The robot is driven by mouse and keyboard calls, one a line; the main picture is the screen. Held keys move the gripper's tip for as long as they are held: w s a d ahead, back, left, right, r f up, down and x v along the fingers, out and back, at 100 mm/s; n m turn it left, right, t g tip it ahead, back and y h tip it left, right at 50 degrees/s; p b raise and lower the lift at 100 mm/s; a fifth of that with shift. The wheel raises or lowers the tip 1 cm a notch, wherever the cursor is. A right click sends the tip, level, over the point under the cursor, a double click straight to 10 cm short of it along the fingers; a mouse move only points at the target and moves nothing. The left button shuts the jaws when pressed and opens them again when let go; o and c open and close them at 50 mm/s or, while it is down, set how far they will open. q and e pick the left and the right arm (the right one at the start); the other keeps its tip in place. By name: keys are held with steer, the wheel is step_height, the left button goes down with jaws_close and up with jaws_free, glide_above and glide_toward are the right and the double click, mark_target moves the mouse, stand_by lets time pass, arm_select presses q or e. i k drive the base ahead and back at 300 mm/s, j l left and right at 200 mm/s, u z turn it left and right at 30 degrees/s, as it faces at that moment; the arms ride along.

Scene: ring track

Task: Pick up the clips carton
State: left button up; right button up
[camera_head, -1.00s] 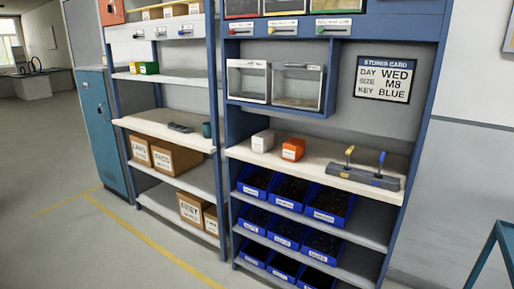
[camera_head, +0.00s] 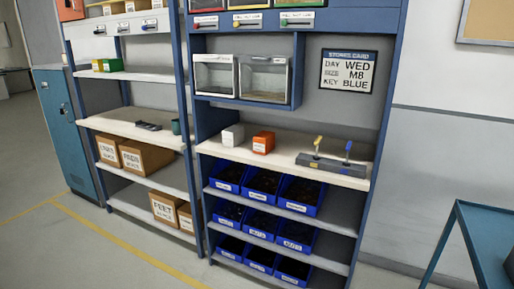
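I cannot tell which box is the clips carton, as no label here reads clearly as clips. Two brown cartons, a left one (camera_head: 107,150) and a right one (camera_head: 145,157), sit side by side on a lower shelf of the left rack. Another brown carton (camera_head: 164,206) and a smaller one (camera_head: 186,217) stand on the shelf below. A small white box (camera_head: 233,135) and an orange box (camera_head: 263,143) stand on the right rack's worktop. A small green box (camera_head: 114,65) sits high on the left rack. Neither gripper is recognisable in view.
Blue bins (camera_head: 264,181) fill the shelves under the worktop (camera_head: 225,152). A grey holder (camera_head: 334,164) with yellow and blue-topped pieces stands at its right. A blue locker (camera_head: 64,125) is at left, a blue trolley (camera_head: 480,235) at right. Floor in front is clear.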

mark_target(233, 136)
steer(key=i+l, duration=0.2)
steer(key=i, duration=0.25)
steer(key=i+l+u, duration=0.1)
steer(key=i, duration=0.3)
steer(key=i+l, duration=0.3)
steer(key=i, duration=0.15)
steer(key=u, duration=0.05)
